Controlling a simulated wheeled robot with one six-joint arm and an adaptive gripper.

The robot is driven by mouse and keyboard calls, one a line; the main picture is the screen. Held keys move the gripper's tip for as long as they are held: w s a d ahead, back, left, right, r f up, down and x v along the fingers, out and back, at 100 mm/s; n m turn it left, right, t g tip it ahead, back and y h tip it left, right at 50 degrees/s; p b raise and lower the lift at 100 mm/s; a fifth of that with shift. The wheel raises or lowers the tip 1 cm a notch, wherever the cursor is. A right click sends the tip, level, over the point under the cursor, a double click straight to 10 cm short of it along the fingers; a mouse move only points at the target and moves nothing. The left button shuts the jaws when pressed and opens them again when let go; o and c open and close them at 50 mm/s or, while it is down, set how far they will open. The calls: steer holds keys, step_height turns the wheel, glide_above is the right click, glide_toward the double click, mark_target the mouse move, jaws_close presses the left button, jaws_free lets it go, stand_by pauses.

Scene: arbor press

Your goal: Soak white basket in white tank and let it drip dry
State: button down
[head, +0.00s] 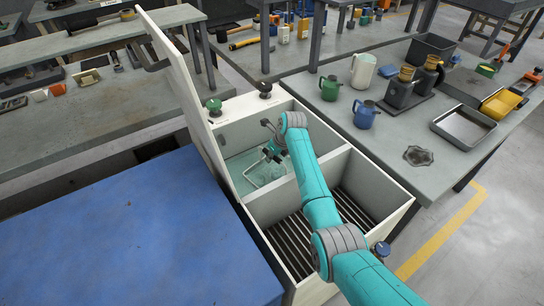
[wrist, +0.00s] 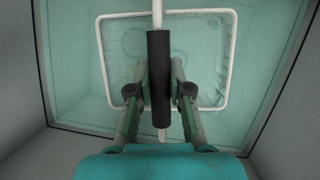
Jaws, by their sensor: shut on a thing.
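The white tank (head: 238,114) is an open box with two compartments and a raised white lid at its left. The far compartment holds teal liquid; the near one has dark slats. The white basket (head: 262,170) is in the far compartment, and its white wire rim shows in the wrist view (wrist: 101,58). Its mesh looks teal through the liquid; how deep it sits is hard to tell. My gripper (wrist: 159,92) is shut on the basket's dark handle grip, above the basket. In the head view my arm partly hides gripper and basket.
A divider (head: 318,172) separates the liquid from the slatted compartment (head: 290,240). Two knobs, one green (head: 214,106), stand on the tank's back edge. A blue surface (head: 120,240) lies left. The right bench holds a green mug (head: 329,88), a blue mug (head: 365,114) and a metal tray (head: 464,127).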

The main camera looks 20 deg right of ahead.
steer(key=shift+f, duration=0.65)
stand_by(0.3)
stand_by(0.4)
steer(key=shift+r, duration=6.1)
stand_by(0.5)
